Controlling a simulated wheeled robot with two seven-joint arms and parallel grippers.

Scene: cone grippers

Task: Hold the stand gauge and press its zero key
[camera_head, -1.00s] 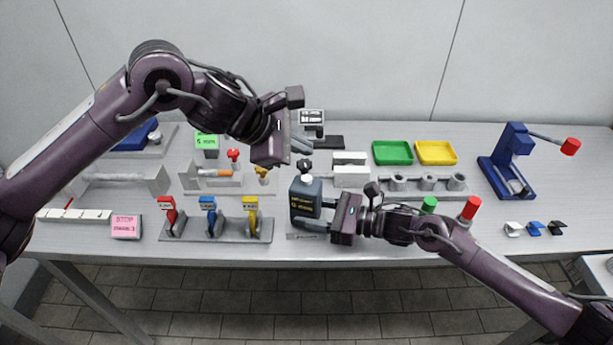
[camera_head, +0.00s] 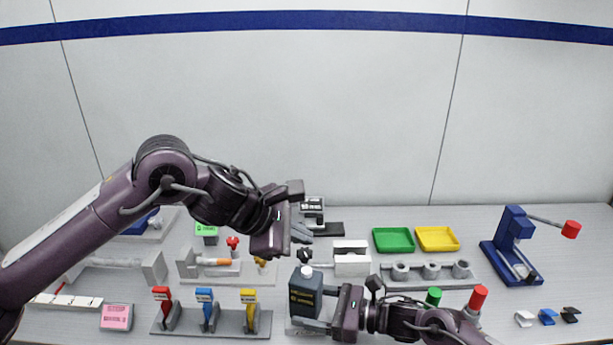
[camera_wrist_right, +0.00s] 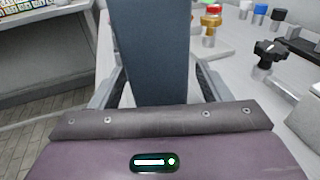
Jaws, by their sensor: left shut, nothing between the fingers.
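The stand gauge, as far as I can tell, is the dark blue-grey upright box (camera_head: 305,292) with a pale round top, front centre of the bench. Its body fills the middle of the right wrist view (camera_wrist_right: 152,50). My right gripper (camera_head: 325,291) comes from the right, its fingers on both sides of the body, seemingly shut on it. The zero key cannot be made out. My left gripper (camera_head: 303,235) is shut and empty, above and behind the gauge, before a small grey device with a display (camera_head: 312,206).
A white block (camera_head: 352,265) and a black knob (camera_head: 305,256) stand behind the gauge. Red, blue and yellow levers (camera_head: 207,312) are to the left. Green (camera_head: 393,240) and yellow (camera_head: 437,238) trays and a blue press (camera_head: 512,235) are to the right.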

